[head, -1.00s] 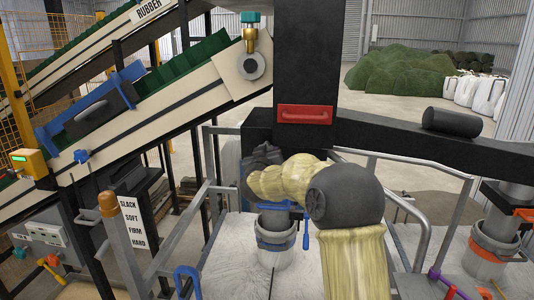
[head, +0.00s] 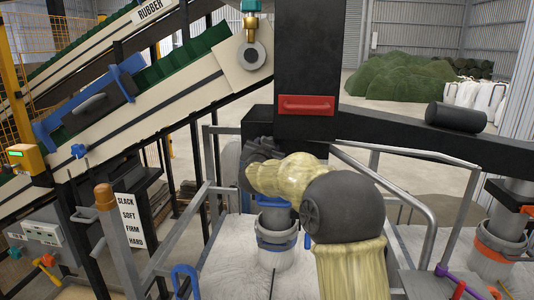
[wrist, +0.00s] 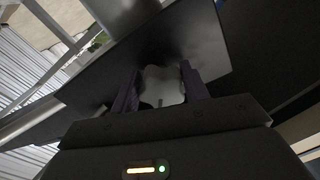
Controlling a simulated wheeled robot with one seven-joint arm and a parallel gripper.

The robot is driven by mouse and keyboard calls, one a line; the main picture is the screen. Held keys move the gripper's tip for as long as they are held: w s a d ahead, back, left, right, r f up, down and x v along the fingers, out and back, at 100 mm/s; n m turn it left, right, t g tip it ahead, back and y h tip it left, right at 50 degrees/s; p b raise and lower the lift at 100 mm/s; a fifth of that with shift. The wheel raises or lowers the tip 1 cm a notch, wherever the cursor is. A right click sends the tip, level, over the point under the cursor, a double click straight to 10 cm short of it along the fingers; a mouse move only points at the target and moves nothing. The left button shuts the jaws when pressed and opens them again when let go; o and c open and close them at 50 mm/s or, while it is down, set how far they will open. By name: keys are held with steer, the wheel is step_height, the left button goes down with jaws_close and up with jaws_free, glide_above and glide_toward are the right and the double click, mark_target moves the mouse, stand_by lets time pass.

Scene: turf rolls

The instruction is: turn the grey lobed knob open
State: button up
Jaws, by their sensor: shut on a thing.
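The grey lobed knob (wrist: 162,87) shows in the wrist view between the two dark purple fingers of my gripper (wrist: 160,84). The fingers sit on either side of its pale grey lobes, and my gripper is shut on it. A dark flat panel (wrist: 195,48) lies behind the knob. In the head view my gripper (head: 262,150) is at the dark box low on the black column. There my own arm hides the knob and most of the fingers. I cannot tell how far the knob is turned.
A red handle (head: 306,105) is on the black column (head: 306,50) just above my arm. A conveyor (head: 150,100) and a SLACK-to-HARD sign (head: 131,220) are on the left.

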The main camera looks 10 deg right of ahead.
steer(key=m+b, duration=0.3)
steer(key=m, duration=0.2)
steer(key=shift+a+m, duration=0.1)
steer(key=shift+m, duration=0.2)
steer(key=m+b, duration=0.2)
steer(key=m, duration=0.3)
steer(key=shift+r, duration=0.15)
steer(key=o, duration=1)
steer(key=b+v, duration=0.4)
steer(key=v, duration=1.3)
steer(key=shift+s, duration=0.15)
